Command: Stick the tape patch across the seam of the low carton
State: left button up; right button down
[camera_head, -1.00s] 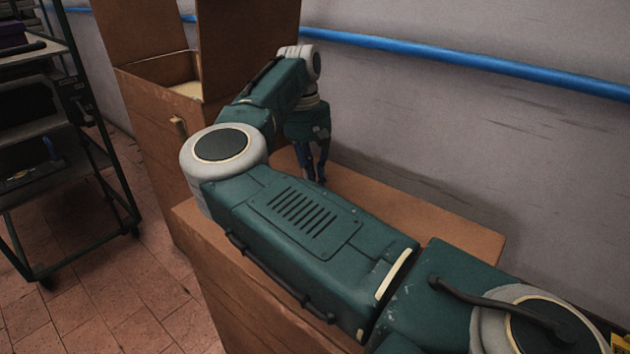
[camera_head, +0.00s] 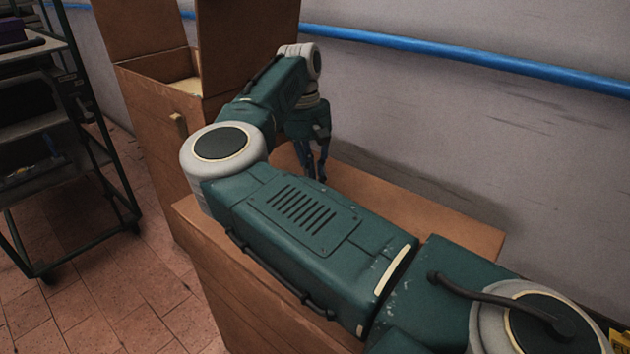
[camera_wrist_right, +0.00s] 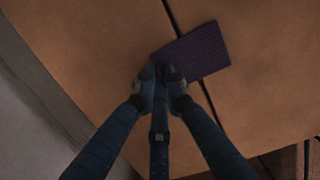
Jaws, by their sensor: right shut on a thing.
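The low carton (camera_head: 440,222) stands against the wall, partly hidden behind my right arm. In the right wrist view its brown top (camera_wrist_right: 80,50) shows a dark seam (camera_wrist_right: 209,103). A dark purple tape patch (camera_wrist_right: 200,52) lies over the seam line, covering part of it, with carton visible on both sides. My right gripper (camera_wrist_right: 160,78) is shut on the patch's near left corner; it also shows in the head view (camera_head: 318,170), pointing down at the carton top. I cannot tell whether the patch is pressed flat. The patch is hidden in the head view. My left gripper is not in view.
A taller open carton (camera_head: 150,115) with raised flaps stands just beyond the low one. A dark shelf rack (camera_head: 65,140) is at the far left. A blue pipe (camera_head: 450,62) runs along the grey wall close behind. Tiled floor is free between rack and cartons.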

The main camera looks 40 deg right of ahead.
jog(key=shift+f, duration=0.3)
dwell(0.5)
jog(key=shift+f, duration=0.1)
dwell(0.7)
jog(key=c, duration=1.7)
grip_release()
jog(key=o, duration=0.5)
